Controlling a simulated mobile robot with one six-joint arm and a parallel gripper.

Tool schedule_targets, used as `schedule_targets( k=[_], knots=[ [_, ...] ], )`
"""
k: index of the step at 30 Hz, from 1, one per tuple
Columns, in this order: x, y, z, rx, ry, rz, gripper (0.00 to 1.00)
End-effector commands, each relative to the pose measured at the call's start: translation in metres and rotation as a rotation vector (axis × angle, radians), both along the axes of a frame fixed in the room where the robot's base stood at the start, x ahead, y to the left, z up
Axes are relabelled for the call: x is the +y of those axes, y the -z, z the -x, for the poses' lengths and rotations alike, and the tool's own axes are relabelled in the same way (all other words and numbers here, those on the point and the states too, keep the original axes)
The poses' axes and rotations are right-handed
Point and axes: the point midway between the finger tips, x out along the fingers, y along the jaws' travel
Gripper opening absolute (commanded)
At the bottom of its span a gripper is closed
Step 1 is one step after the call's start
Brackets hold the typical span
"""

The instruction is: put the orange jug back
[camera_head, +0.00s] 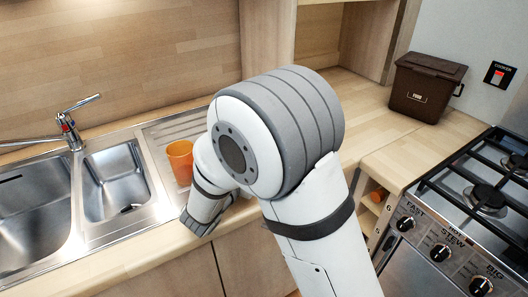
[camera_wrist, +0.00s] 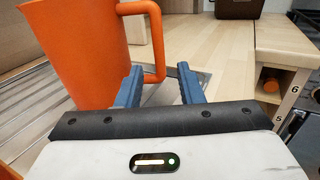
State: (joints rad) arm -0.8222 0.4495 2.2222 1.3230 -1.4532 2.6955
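The orange jug (camera_head: 180,158) stands upright on the sink's ribbed drainer, just left of my arm. In the wrist view the jug (camera_wrist: 82,50) is large at the upper left, its handle (camera_wrist: 155,35) facing right. My gripper (camera_wrist: 160,67) has its two blue fingers apart, one on each side of the handle's lower part. Gaps show beside the handle, so the fingers do not look closed on it. In the head view my arm hides the fingertips and the handle.
A double steel sink (camera_head: 115,180) with a tap (camera_head: 68,130) lies left. A brown food bin (camera_head: 427,86) stands at the back right, beside the gas cooker (camera_head: 485,200). An orange item (camera_head: 377,196) sits in a side rack. The counter between is clear.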

Motion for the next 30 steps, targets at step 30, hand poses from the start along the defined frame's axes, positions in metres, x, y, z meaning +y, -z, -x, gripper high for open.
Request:
schedule_targets(
  k=[30],
  knots=[
    [0.026, 0.0, 0.048, 0.0, -0.004, 0.0, 0.34]
  ],
)
